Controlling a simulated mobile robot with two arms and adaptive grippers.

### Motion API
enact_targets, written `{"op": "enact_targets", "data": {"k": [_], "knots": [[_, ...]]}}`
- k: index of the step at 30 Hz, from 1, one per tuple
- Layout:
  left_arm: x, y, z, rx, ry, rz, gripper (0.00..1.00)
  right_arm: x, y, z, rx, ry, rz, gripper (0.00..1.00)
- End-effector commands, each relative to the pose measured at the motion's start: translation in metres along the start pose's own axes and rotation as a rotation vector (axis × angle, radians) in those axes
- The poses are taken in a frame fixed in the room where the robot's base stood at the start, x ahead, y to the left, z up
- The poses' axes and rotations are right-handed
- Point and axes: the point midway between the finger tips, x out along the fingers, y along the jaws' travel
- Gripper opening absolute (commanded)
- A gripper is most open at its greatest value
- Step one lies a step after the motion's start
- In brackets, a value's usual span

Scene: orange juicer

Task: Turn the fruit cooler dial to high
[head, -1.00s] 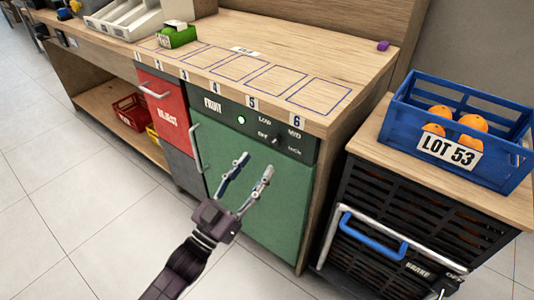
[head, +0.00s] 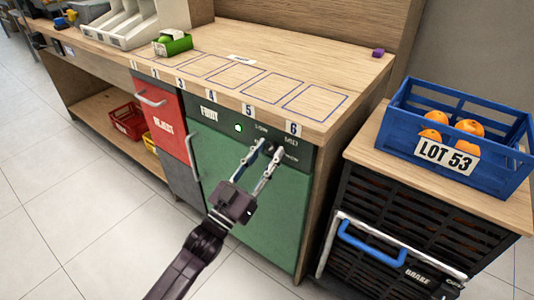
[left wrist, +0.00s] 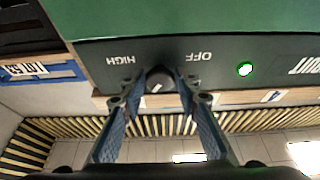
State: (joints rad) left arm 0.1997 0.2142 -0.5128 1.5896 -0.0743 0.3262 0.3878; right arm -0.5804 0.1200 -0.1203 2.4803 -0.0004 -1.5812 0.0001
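The fruit cooler (head: 250,205) is a green-fronted cabinet with a dark control strip along its top. The dial is a dark round knob (left wrist: 160,78) with a small pale mark on its lower edge in the left wrist view. HIGH is printed to its left and OFF to its right, both upside down there. My left gripper (head: 270,147) is at the dial, its two fingers apart on either side of it. The fingertips look very close to the knob; I cannot tell whether they touch. In the head view the fingers mostly hide the dial. My right gripper is not in view.
A green indicator light (head: 238,127) glows on the strip. The wooden counter (head: 300,62) overhangs just above. A red REJECT drawer (head: 165,122) is left of the cooler. At right, a cart with a blue handle (head: 370,246) carries a blue crate (head: 480,172) of oranges.

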Motion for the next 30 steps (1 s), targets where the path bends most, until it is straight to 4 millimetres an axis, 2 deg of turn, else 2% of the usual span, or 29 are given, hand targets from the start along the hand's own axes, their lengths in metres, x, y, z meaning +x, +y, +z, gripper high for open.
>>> {"op": "enact_targets", "data": {"k": [1,6,7,14,21,30], "knots": [[0.0,0.0,0.0,0.0,0.0,0.0,0.22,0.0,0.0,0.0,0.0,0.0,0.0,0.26],[0.0,0.0,0.0,0.0,0.0,0.0,0.03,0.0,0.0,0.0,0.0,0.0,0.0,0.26],[0.0,0.0,0.0,0.0,0.0,0.0,0.03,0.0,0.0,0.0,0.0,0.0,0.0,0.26],[-0.001,-0.001,0.0,0.024,-0.002,0.01,0.02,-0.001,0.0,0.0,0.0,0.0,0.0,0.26],[0.0,-0.002,0.0,0.133,-0.002,0.055,0.02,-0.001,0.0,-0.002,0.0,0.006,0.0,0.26],[0.0,-0.003,-0.001,0.378,-0.002,0.157,0.02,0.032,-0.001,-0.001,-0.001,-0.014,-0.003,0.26]]}}
